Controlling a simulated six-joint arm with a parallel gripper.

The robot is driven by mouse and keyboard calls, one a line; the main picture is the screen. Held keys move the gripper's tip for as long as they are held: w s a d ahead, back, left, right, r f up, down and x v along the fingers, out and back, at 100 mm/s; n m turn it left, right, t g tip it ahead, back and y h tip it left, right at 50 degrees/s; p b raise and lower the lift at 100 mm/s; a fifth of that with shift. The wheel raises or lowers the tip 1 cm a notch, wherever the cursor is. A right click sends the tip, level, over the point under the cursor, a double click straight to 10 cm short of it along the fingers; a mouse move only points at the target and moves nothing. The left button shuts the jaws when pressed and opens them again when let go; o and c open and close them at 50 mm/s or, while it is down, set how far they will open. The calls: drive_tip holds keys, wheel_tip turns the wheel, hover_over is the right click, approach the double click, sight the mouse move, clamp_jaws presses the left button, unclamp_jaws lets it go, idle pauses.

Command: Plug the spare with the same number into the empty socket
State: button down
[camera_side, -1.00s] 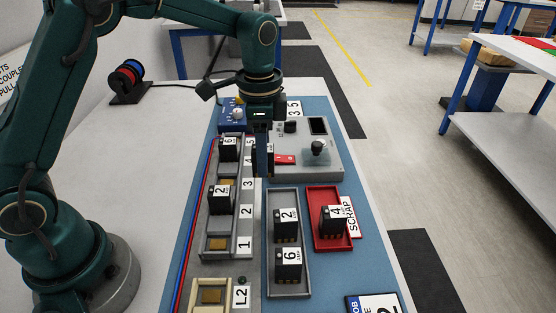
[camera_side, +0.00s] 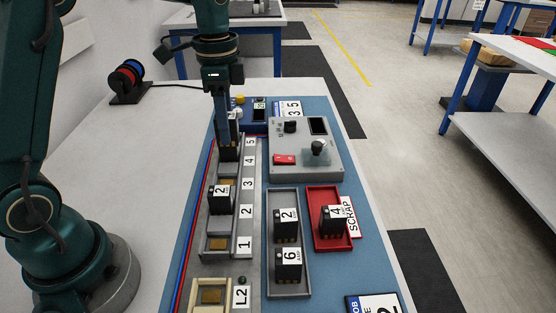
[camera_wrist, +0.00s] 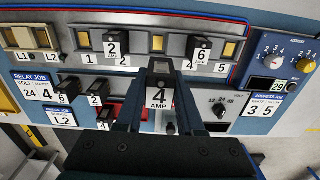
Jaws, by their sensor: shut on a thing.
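My gripper (camera_side: 226,125) is shut on a black block (camera_side: 229,150), whose label in the wrist view (camera_wrist: 158,97) reads 4 AMP. In the side view it is over the far end of the numbered socket rail (camera_side: 245,205). The rail holds a 2 AMP block (camera_wrist: 115,46) at socket 2 and a 6 AMP block (camera_wrist: 199,50) at socket 4. Brass contacts show at sockets 1 (camera_wrist: 83,40), 3 (camera_wrist: 158,43) and 5 (camera_wrist: 230,48). The gripper and held block hide the 6 AMP block in the side view.
A grey tray (camera_side: 270,225) holds spare blocks marked 2 (camera_side: 287,222) and 6 (camera_side: 289,262). A red scrap tray (camera_side: 318,244) holds a block marked 4 (camera_side: 334,220). A grey control box (camera_side: 300,160) stands right of the rail. Red and blue cables run along its left.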

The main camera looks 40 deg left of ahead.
drive_tip(key=shift+s+a+f, duration=0.2)
drive_tip(key=shift+s+f, duration=0.2)
drive_tip(key=shift+f, duration=0.2)
drive_tip(key=shift+s+a+f, duration=0.2)
drive_tip(key=shift+s+f, duration=0.15)
drive_tip(key=shift+f, duration=3.45)
drive_tip(key=shift+f, duration=0.75)
drive_tip(key=shift+c, duration=2.2)
unclamp_jaws()
drive_tip(key=shift+d, duration=0.1)
drive_tip(key=shift+s+f, duration=0.1)
drive_tip(key=shift+s, duration=0.05)
